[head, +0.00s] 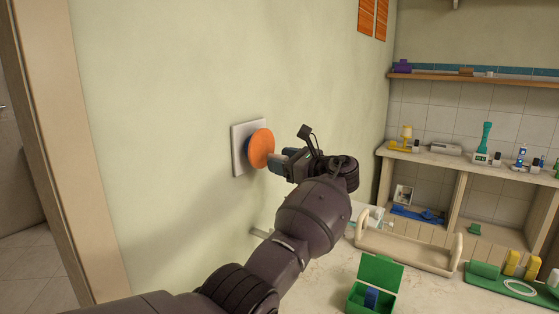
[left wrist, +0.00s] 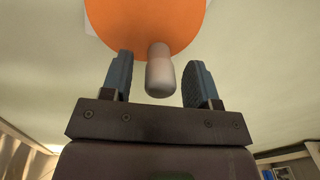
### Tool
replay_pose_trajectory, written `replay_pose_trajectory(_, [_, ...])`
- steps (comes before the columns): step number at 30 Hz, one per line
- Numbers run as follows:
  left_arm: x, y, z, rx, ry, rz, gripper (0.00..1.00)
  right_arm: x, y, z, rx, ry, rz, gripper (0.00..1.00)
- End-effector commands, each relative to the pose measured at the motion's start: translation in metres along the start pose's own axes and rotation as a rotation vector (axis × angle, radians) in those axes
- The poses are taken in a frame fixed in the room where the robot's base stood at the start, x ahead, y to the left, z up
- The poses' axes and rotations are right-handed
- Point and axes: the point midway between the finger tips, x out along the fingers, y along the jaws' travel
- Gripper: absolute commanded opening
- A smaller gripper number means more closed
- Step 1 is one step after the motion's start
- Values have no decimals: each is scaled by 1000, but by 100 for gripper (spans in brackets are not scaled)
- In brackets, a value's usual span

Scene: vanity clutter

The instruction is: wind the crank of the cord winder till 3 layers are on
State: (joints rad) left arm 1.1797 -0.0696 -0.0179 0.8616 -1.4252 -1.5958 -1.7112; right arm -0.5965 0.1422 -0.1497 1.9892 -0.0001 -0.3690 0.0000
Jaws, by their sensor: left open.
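The cord winder is on the wall in the head view. My left gripper (head: 277,161) is at the disc's face. In the left wrist view its fingers (left wrist: 160,82) are apart, one on each side of the knob, with gaps visible. Cord layers cannot be made out. My right gripper is not in view.
Below right is a counter (head: 322,292) with an open green box (head: 375,287), a beige tray (head: 408,249) and a green stand with yellow pieces (head: 512,263). A shelf unit (head: 468,160) with small items stands behind. The wall left of the plate is bare.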

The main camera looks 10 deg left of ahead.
Motion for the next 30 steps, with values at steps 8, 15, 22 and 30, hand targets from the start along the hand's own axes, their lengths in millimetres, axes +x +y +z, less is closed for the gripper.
replay_pose_trajectory(8, [10, 0, 0, 0, 0, 0, 55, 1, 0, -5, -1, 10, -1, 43])
replay_pose_trajectory(15, [10, 0, 0, 0, 0, 0, 46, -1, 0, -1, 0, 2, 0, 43])
replay_pose_trajectory(22, [10, 0, 0, -1, 0, 0, 10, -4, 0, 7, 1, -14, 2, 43])
replay_pose_trajectory(30, [10, -1, 0, -24, -2, 0, 6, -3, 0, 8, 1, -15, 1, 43])
